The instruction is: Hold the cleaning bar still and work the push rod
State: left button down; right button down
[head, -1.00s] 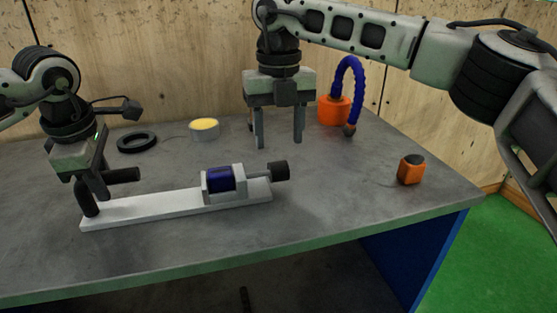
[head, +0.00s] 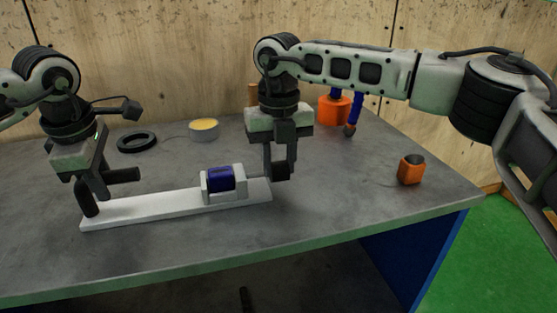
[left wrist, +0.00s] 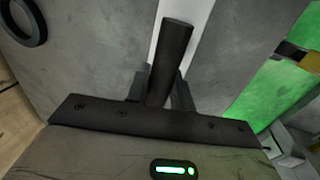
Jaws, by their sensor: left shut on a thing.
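The cleaning bar is a flat pale bar (head: 150,209) lying on the bench, with a dark handle at its left end, which shows in the left wrist view (left wrist: 168,62). A blue cylinder (head: 221,179) sits in a pale bracket (head: 239,185) on the bar. My left gripper (head: 95,195) is shut on the dark handle. The push rod's black knob (head: 281,172) is at the bar's right end. My right gripper (head: 280,170) is down at the knob, its fingers close around it; whether they press on it is unclear. The rod's thin shaft is mostly hidden by the fingers.
A black ring (head: 137,142), a tin with yellow contents (head: 204,129) and an orange pot with a blue hose (head: 333,110) stand at the back. An orange block with a dark top (head: 411,170) is at the right. The front of the bench (head: 330,230) is clear.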

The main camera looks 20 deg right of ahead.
jog(key=shift+a, duration=1.7)
jog(key=c, duration=1)
grip_release()
jog(key=shift+c, duration=0.2)
jog(key=shift+a, duration=0.1)
